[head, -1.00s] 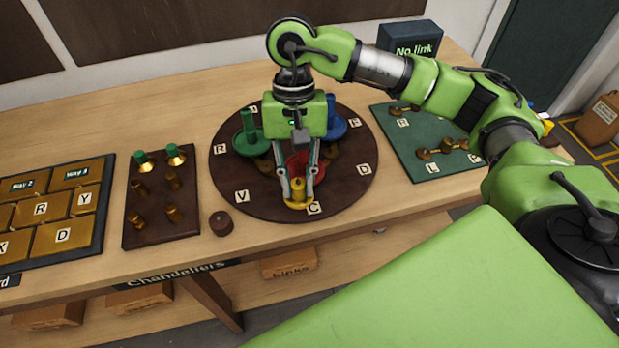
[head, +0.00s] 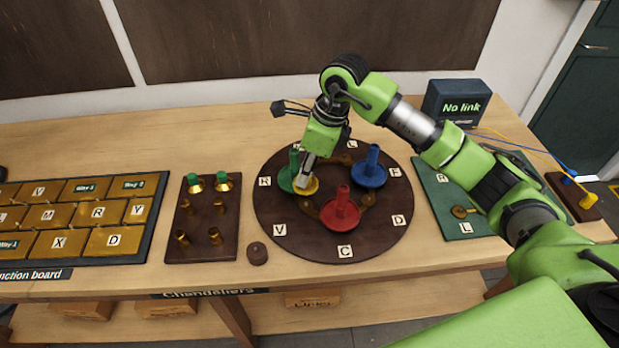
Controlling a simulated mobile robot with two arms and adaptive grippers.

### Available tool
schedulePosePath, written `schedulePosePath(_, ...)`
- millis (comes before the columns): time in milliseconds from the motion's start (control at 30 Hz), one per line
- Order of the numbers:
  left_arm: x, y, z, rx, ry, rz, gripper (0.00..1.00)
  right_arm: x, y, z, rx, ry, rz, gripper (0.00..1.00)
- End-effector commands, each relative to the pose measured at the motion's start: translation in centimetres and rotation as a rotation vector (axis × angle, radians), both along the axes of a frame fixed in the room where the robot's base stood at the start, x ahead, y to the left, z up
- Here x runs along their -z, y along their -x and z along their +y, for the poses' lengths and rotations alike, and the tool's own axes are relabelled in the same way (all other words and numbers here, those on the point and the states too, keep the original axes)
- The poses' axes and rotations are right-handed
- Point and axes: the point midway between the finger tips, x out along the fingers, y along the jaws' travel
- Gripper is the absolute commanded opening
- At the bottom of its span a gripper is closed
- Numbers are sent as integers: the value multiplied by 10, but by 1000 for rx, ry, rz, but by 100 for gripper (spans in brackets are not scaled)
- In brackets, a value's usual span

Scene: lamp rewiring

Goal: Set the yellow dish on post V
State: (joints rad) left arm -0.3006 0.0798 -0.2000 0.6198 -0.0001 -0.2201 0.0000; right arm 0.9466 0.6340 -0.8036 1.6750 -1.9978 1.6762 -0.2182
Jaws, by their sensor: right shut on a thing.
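The yellow dish (head: 312,187) is partly hidden by my right gripper (head: 304,181), which is shut on it. It is over the left part of the round dark turntable (head: 300,245), beside the green dish (head: 288,181). I cannot tell whether it touches the board or a post. The V label (head: 280,230) is at the turntable's front left, nearer to me than the dish. A small brass-brown piece (head: 307,207) shows between that label and the red dish; I cannot tell if it is post V. My left gripper is out of view.
The red dish (head: 341,213) stands at the front middle and the blue dish (head: 370,170) at the right of the turntable. A dark round knob (head: 257,253) sits at its front left. A brown rack (head: 197,240) with brass pieces is further left.

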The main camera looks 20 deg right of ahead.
Motion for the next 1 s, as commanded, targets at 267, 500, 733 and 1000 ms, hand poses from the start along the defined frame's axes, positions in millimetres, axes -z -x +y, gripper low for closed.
schedulePosePath(267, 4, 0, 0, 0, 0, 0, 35, 9, -3, -1, 42, -1, 1, 0)
schedulePosePath(500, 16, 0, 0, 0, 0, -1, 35, 32, -3, 0, 39, -1, 0, 0)
schedulePosePath(733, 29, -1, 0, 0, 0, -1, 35, 58, -2, 0, 39, -1, 1, 0)
schedulePosePath(1000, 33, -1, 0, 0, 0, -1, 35, 68, -3, 0, 37, -1, -1, 0)
